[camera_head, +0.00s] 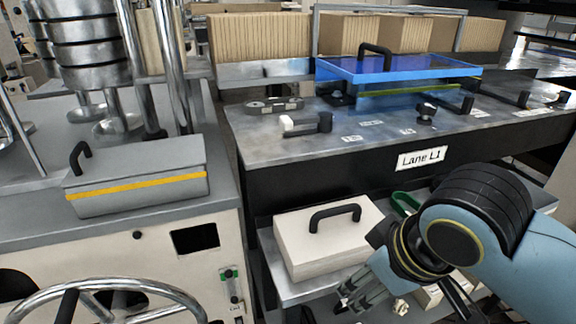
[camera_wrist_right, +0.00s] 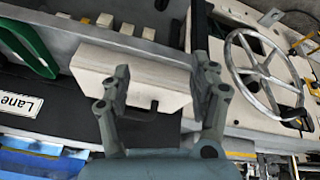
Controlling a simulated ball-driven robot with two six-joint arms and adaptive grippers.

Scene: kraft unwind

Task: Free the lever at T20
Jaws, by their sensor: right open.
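Several levers with black grips stand on the metal bench top (camera_head: 262,145). One (camera_head: 325,122) is at its near left, another (camera_head: 427,112) is in the middle, and one (camera_head: 467,104) is right of that. Small white labels lie by them, too small to read, so I cannot tell which is T20. A clear blue cover (camera_head: 400,68) with a black handle is over the bench's back part. My right gripper (camera_head: 352,296) is open and empty, low in front of the bench by a white box (camera_head: 325,245). In the wrist view the box (camera_wrist_right: 140,68) appears between its fingers (camera_wrist_right: 160,92); contact is unclear.
The white box has a black handle and sits on the shelf below the bench, beside a green loop (camera_head: 404,203). A sign reading Lane L1 (camera_head: 421,158) is on the bench front. At left are a grey case (camera_head: 138,180) and a handwheel (camera_head: 105,290).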

